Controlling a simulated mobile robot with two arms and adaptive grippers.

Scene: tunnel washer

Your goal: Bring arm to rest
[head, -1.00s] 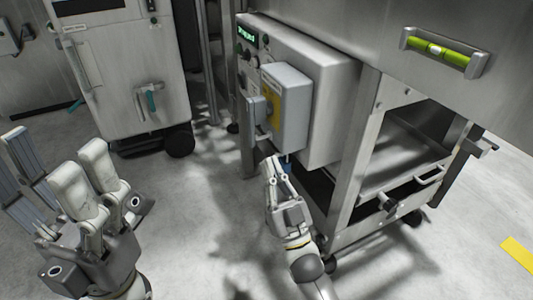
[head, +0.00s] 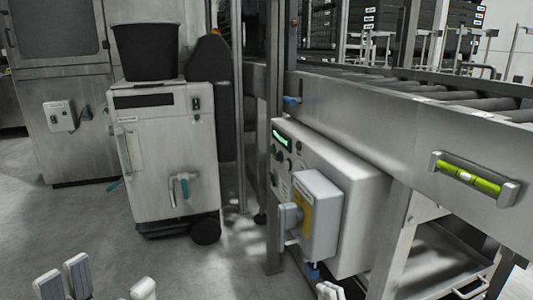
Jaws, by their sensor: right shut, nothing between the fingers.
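My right gripper (head: 329,291) shows at the bottom edge, right of centre, just below the grey switch box. Only its fingertips are in view; they are together, with nothing visible between them. My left gripper (head: 108,283) shows at the bottom left, cut off by the frame edge. Its fingers stand apart over the floor with nothing seen between them. The grey switch box (head: 318,219) with a yellow plate sits on the white control cabinet (head: 350,190), which has a green display (head: 282,138). Both wrists and arms are out of view.
A wheeled white machine (head: 163,160) with a black bin (head: 146,50) on top stands at back left. A roller conveyor (head: 415,90) with a steel side and green spirit level (head: 468,177) runs along the right. The floor (head: 110,235) at lower left is clear.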

